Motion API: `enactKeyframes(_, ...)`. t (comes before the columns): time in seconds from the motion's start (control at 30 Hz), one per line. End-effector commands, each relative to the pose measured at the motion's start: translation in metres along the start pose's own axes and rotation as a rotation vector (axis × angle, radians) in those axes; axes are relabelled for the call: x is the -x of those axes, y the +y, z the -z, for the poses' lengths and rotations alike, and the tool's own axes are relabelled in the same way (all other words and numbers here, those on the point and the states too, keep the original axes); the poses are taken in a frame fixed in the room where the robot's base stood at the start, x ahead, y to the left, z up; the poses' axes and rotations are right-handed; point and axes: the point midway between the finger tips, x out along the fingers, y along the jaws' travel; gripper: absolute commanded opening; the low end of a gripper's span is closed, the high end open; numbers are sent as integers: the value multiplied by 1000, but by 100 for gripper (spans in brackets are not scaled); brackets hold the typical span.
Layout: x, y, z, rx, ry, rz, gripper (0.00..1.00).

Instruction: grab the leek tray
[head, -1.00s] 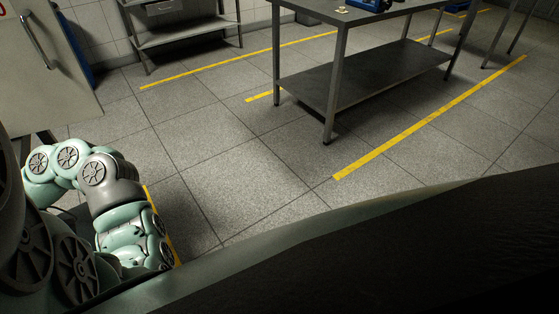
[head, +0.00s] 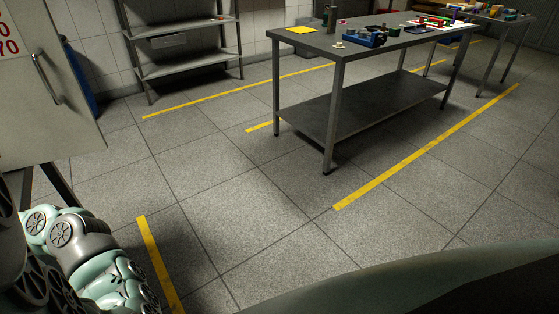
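I cannot make out a leek tray in the head view. My arm shows at the lower left as green and grey links, and its gripper end is out of the picture. Small items lie on the steel table (head: 310,43), among them a blue object (head: 364,38) and a yellow flat piece (head: 301,30), but they are too small to identify for certain.
A metal shelf rack (head: 190,66) stands against the tiled wall. A white cabinet door (head: 40,90) with a handle is at the left. A second table (head: 505,22) with small items is at the back right. The tiled floor (head: 240,200) with yellow lines is open in front.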

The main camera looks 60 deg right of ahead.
Motion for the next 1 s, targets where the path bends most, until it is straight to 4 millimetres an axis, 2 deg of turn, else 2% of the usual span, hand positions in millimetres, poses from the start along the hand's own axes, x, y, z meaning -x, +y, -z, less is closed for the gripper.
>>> enactKeyframes(0.07, 0, 0, 0, 0, 0, 1, 59)
enactKeyframes(0.63, 0, 0, 0, -1, 1, 0, 0)
enactKeyframes(1.0, 0, 0, 0, -2, 2, 0, 0)
